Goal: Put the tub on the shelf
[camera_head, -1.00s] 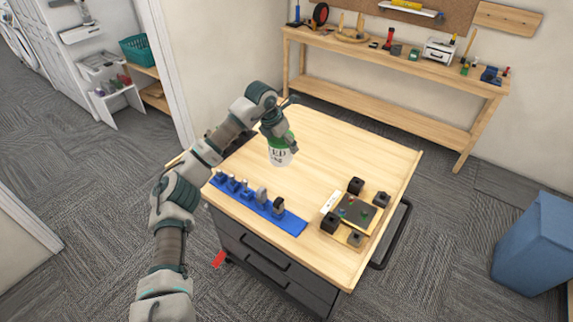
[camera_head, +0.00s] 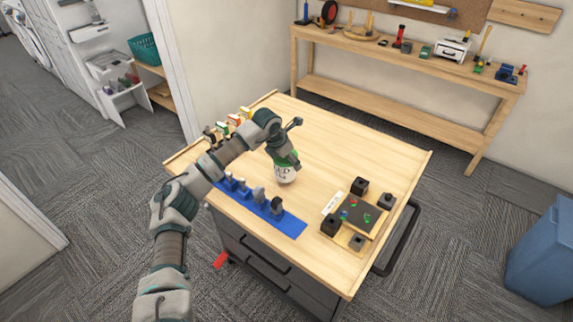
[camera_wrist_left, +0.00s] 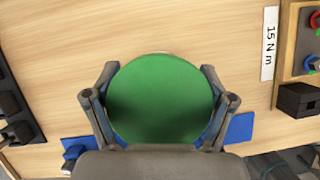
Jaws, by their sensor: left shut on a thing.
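The tub (camera_head: 285,175) is white with dark lettering and a green lid. My left gripper (camera_head: 284,159) is shut on it from above, over the wooden top of the cart (camera_head: 335,135). The tub looks upright; I cannot tell whether its base touches the top. In the left wrist view the green lid (camera_wrist_left: 160,98) sits between the two fingers. A long wooden shelf (camera_head: 400,103) runs low under the workbench at the back and looks bare. A small wooden wall shelf (camera_head: 527,14) shows at the top right. My right gripper is not in view.
A blue mat with upright tools (camera_head: 290,226) lies along the cart's near left edge. A board with black blocks (camera_head: 352,237) is at its near right. Small coloured tools (camera_head: 232,122) stand at its far left. A blue bin (camera_head: 540,255) stands at right.

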